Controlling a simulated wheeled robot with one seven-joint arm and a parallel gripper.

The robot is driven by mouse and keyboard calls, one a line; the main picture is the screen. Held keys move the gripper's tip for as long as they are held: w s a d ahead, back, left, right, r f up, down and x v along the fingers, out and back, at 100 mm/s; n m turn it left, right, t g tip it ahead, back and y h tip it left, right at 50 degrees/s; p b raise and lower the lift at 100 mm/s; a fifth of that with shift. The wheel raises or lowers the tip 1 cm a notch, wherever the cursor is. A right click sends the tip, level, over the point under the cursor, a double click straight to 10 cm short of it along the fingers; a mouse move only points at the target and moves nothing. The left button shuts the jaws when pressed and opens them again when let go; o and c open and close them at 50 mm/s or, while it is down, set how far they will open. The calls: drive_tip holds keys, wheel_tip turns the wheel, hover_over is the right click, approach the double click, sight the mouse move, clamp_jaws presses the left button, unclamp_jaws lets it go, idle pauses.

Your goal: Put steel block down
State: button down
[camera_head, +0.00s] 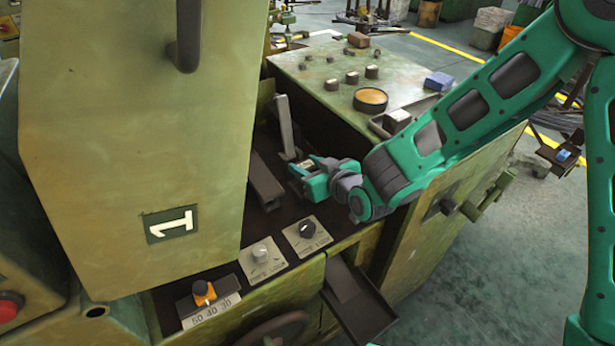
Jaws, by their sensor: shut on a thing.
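My gripper (299,169) is at the end of the teal arm, low over the dark recess of the green machine. It is shut on the steel block, of which only a small grey patch (306,164) seems to show at the jaws. The fingers hide most of it, and I cannot tell whether it touches the surface below. A tall grey bar (285,125) stands just behind and left of the gripper. A long dark metal bar (265,180) lies in the recess to its left.
The green machine cover (130,120) marked 1 rises on the left. Two knob plates (307,236) and an orange switch (203,291) are in front. The machine top (330,65) behind holds several small blocks, a round tan dish (370,99) and a blue box (438,81).

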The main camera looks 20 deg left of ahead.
drive_tip(key=shift+f, duration=1.95)
drive_tip(key=c, duration=1.1)
unclamp_jaws()
drive_tip(key=shift+f, duration=0.1)
